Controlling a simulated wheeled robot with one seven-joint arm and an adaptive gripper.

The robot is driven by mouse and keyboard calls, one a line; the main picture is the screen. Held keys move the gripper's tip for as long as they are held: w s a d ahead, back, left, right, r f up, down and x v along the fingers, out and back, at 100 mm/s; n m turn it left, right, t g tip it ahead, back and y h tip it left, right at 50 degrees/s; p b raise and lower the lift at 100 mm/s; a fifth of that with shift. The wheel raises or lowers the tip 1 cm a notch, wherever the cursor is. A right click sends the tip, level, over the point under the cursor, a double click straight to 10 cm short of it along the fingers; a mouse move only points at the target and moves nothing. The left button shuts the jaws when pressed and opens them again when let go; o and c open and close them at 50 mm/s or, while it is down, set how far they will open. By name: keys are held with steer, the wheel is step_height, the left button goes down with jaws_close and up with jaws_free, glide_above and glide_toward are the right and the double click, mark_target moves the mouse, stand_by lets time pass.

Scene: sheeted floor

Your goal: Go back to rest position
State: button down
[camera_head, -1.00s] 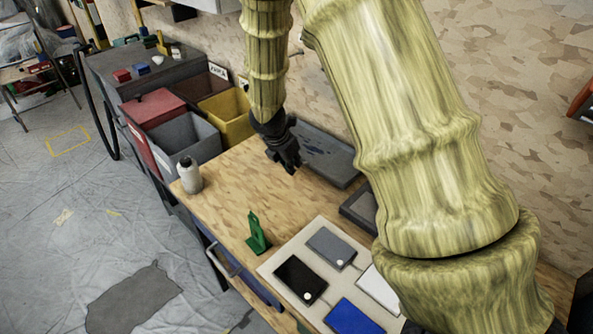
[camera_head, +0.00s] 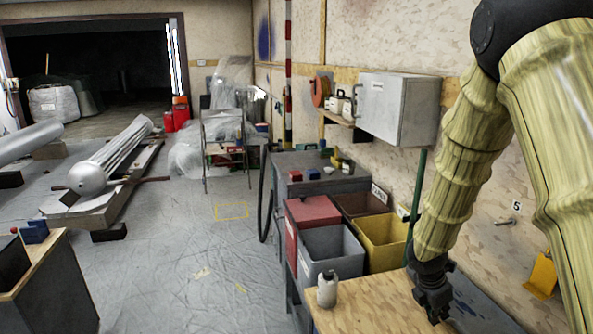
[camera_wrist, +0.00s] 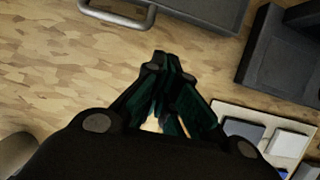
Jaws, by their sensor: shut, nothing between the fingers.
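My gripper (camera_head: 435,312) hangs from my yellow-green sleeved arm, pointing down over the wooden workbench (camera_head: 360,306) at the lower right of the head view. In the wrist view my gripper (camera_wrist: 160,62) has its dark fingers drawn together at the tips, with nothing between them. Bare wood of the bench lies below the fingers. The fingertips appear apart from any object.
A white bottle (camera_head: 327,290) stands at the bench's left end, near grey (camera_head: 330,252), red (camera_head: 311,214) and yellow (camera_head: 384,240) bins. In the wrist view, a pale board (camera_wrist: 238,112) with coloured plates and a dark tray (camera_wrist: 270,65) lie at right. Open floor (camera_head: 170,265) spreads left.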

mark_target(454, 327)
steer(key=p+x, duration=0.1)
steer(key=x, duration=0.7)
steer(key=shift+d+f, duration=0.1)
steer(key=shift+f, duration=0.2)
steer(key=shift+w+d+f+b, duration=0.1)
steer(key=shift+w+d+b, duration=0.1)
steer(key=shift+d, duration=0.4)
steer(key=shift+w+d+f+b, duration=0.1)
steer(key=shift+w+d, duration=0.05)
steer(key=shift+d, duration=0.45)
steer(key=shift+w+d, duration=0.15)
steer(key=shift+d, duration=0.55)
steer(key=shift+d+r, duration=0.15)
steer(key=shift+r, duration=0.05)
